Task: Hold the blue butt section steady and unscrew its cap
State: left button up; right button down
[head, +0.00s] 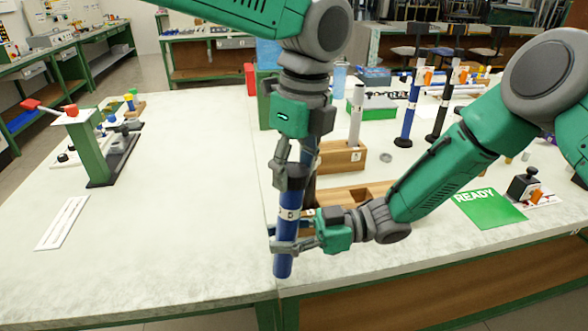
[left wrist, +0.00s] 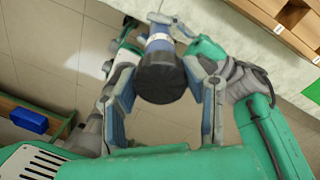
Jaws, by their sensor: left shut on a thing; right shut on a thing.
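The blue butt section (head: 287,200) stands roughly upright, slightly tilted, in front of the bench edge in the head view, with a pale label band on it. My right gripper (head: 288,244) is shut around its lower part. My left gripper (head: 291,178) points down from above and is shut at its top end. The black cap (left wrist: 160,78) shows between my left fingers in the left wrist view, with the blue section (left wrist: 160,42) beyond it. In the head view the cap is mostly hidden by my left fingers. I cannot tell whether the cap is loosened.
A wooden block (head: 343,159) with a grey rod (head: 356,116) stands behind my grippers, and a lower wooden block (head: 348,196) is nearer. A green READY card (head: 487,208) and a black-knobbed stamp (head: 523,185) lie right. A green stand (head: 87,150) is left. The left bench top is mostly clear.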

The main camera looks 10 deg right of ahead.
pick_arm(q)
jog(key=n, duration=0.5)
jog(key=shift+d+n, duration=0.25)
jog(key=shift+n, duration=0.05)
jog(key=o, duration=1.3)
jog(key=shift+a, duration=0.1)
